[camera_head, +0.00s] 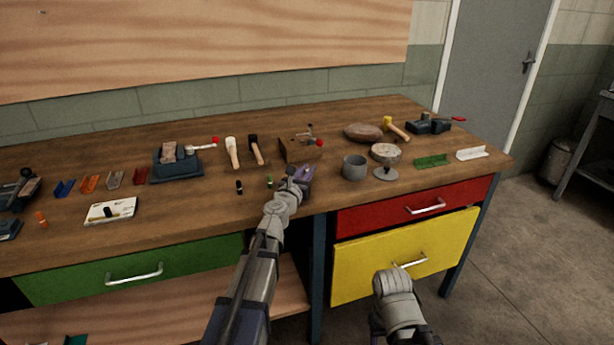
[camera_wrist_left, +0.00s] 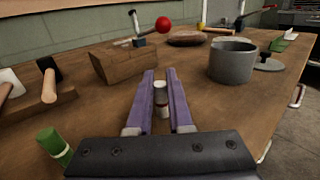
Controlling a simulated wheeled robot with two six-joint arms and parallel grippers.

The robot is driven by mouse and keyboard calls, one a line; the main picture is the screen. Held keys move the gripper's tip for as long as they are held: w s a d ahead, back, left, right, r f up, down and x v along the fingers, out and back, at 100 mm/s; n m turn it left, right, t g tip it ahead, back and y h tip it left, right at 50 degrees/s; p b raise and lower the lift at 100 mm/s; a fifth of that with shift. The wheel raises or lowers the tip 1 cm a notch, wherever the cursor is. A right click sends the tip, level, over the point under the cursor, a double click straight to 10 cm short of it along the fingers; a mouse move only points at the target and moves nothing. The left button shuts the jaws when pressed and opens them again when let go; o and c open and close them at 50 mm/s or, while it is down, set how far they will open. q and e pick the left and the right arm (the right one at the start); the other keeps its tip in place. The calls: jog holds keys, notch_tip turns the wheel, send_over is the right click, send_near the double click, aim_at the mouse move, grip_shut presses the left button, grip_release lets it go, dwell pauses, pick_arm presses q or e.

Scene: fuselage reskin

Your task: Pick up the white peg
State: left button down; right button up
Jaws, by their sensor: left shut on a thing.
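The white peg (camera_wrist_left: 161,100) stands upright between the purple fingers of my left gripper (camera_wrist_left: 163,92) in the left wrist view. It has a pale top and a dark band. The fingers are shut on it, low over the wooden bench top. In the head view my left gripper (camera_head: 304,176) is near the bench's front edge, and the peg cannot be made out there. My right arm shows at the lower right of the head view, but its gripper fingers are not visible.
A wooden block (camera_head: 300,150) with a red-ended tool stands behind the left gripper. A grey cup (camera_head: 354,168) is to its right. A green peg (camera_head: 269,182) and a black peg (camera_head: 239,187) stand to its left. Two mallets lie behind.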

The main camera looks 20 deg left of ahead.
aim_at(307, 170)
pick_arm(q)
jog(key=shift+r, duration=0.1)
notch_tip(307, 170, up, 10)
jog(key=p, duration=1)
